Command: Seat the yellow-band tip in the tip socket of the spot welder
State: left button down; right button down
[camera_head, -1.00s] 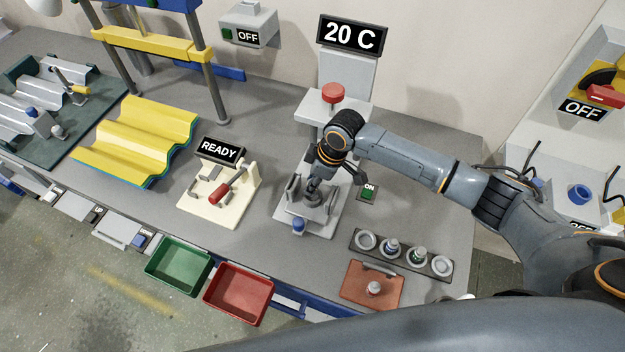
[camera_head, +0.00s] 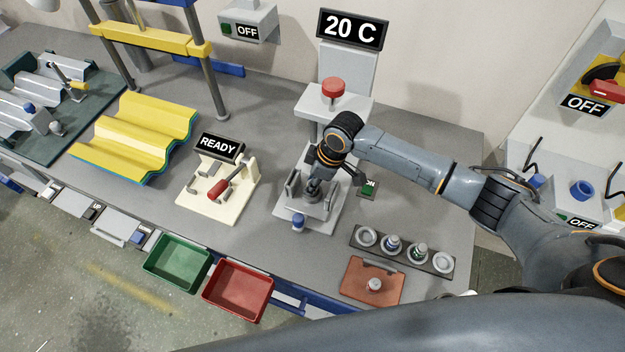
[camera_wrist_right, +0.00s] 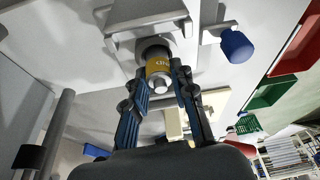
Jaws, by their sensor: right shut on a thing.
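The spot welder (camera_head: 347,72) stands at the back of the bench, with a "20 C" display and a red button on top. My right gripper (camera_head: 314,192) reaches down at the welder's lower grey fixture. In the right wrist view my right gripper (camera_wrist_right: 160,92) is shut on the yellow-band tip (camera_wrist_right: 158,68), a grey cylinder with a yellow band. The tip's far end is at a round grey socket (camera_wrist_right: 152,42) on the fixture. How deep it sits in the socket cannot be told. The tip is hidden in the head view. My left gripper is not in view.
A rack (camera_head: 446,266) with blue- and green-marked tips and an orange pad (camera_head: 362,288) with a pale round part lie at the right front. A cream "READY" fixture (camera_head: 207,205) stands left of the welder. Green (camera_head: 158,275) and red (camera_head: 220,302) bins hang at the front edge.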

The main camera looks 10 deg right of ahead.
jog(key=shift+f, duration=0.55)
jog(key=c, duration=1)
grip_release()
jog(key=v, duration=1.2)
